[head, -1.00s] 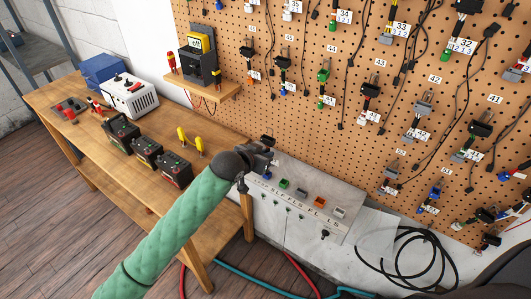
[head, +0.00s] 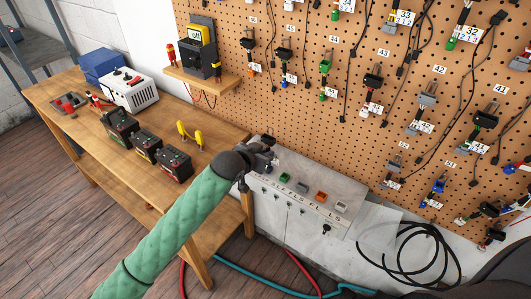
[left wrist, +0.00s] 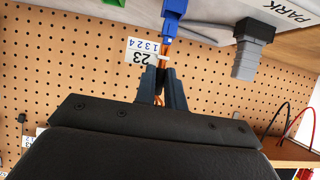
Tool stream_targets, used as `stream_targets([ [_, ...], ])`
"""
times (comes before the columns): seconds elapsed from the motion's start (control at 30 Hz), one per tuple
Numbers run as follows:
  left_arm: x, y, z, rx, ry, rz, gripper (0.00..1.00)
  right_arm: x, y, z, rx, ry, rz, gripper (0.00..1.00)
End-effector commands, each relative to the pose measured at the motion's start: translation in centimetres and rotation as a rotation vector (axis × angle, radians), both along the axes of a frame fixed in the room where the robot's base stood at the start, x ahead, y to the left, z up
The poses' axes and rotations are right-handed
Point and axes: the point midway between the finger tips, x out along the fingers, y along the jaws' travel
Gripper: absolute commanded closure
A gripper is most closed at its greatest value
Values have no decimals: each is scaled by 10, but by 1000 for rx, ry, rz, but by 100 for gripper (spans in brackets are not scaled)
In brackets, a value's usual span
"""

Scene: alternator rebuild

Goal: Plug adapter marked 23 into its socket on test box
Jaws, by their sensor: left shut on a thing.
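The adapter marked 23 shows in the left wrist view: a blue connector (left wrist: 172,12) at the top edge, orange wires below it and a white tag (left wrist: 142,52) reading 23. My left gripper (left wrist: 161,80) is shut on its wires, just below the connector. In the head view, my left gripper (head: 268,158) is over the left end of the test box (head: 300,212). The connector's upper end is cut off in the wrist view, so I cannot tell whether it is seated. My right gripper is not seen.
The box top carries green (head: 285,177), orange (head: 320,196) and grey (head: 341,207) sockets. A grey and black plug (left wrist: 250,50) is beside the blue connector. The pegboard (head: 330,120) behind holds several tagged adapters. The workbench (head: 215,150) is at left.

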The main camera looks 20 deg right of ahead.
Motion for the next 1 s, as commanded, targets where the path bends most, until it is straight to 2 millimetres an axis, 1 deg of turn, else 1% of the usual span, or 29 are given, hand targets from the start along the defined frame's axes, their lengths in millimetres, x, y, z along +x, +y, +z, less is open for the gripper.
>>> stream_targets([
  [0.17, -1, 1, 0, 0, 0, 0, 100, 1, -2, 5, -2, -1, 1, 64],
  [0.4, -1, 1, -1, 0, 0, 0, 100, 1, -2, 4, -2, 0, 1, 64],
  [0.5, -1, 1, -1, 0, 0, 0, 100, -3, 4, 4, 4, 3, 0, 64],
  [1.0, -1, 1, -5, 0, 0, 0, 100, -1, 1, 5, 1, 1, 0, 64],
])
